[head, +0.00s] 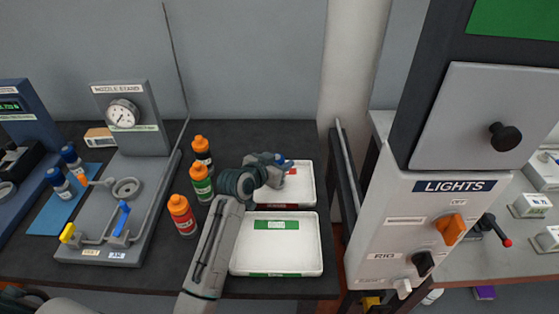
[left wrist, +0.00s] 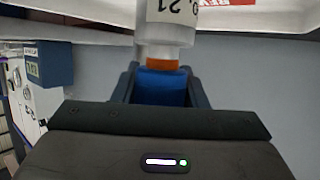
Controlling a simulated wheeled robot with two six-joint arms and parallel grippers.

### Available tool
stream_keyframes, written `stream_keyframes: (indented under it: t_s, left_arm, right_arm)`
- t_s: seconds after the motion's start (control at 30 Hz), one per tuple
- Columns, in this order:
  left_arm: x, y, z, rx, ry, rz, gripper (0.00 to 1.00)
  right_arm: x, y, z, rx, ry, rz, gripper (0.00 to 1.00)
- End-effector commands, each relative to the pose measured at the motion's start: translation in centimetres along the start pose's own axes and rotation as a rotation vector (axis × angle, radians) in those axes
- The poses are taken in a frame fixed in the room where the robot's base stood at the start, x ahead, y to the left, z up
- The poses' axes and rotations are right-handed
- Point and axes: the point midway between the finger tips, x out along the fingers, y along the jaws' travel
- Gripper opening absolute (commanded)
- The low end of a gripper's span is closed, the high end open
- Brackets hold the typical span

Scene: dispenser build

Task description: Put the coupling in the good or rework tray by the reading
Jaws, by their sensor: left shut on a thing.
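My left gripper (head: 276,168) is over the far white tray with a red label (head: 305,187). It is shut on the coupling, a pale cylinder marked 21 (left wrist: 165,32) with an orange band and a blue end between the fingers in the left wrist view. In the head view the gripper mostly hides the coupling, and I cannot tell whether it touches the tray. The near white tray with a green label (head: 276,258) is empty. The gauge (head: 123,114) on the nozzle stand has a needle too small to read. My right gripper is not in view.
Orange-capped bottles (head: 181,215) stand left of the trays. The nozzle stand (head: 150,190) and blue-capped bottles (head: 57,180) on a blue mat are further left. The lights panel (head: 440,225) stands right of the table, past a gap.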

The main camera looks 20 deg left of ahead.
Motion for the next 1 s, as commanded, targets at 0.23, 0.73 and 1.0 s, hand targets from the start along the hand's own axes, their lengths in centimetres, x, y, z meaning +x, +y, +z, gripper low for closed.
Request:
stream_keyframes:
  t_s: [0.23, 0.73, 1.0]
  left_arm:
    - [0.1, 0.0, 0.2, 0.000, 0.003, 0.000, 0.00]
    - [-0.4, 0.0, 0.1, 0.001, -0.001, 0.000, 0.61]
    - [-5.1, -0.1, 0.2, 0.003, 0.000, -0.001, 0.61]
  right_arm:
    - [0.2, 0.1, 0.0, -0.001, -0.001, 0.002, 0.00]
    - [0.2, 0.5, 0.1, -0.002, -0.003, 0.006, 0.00]
    - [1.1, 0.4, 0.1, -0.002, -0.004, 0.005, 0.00]
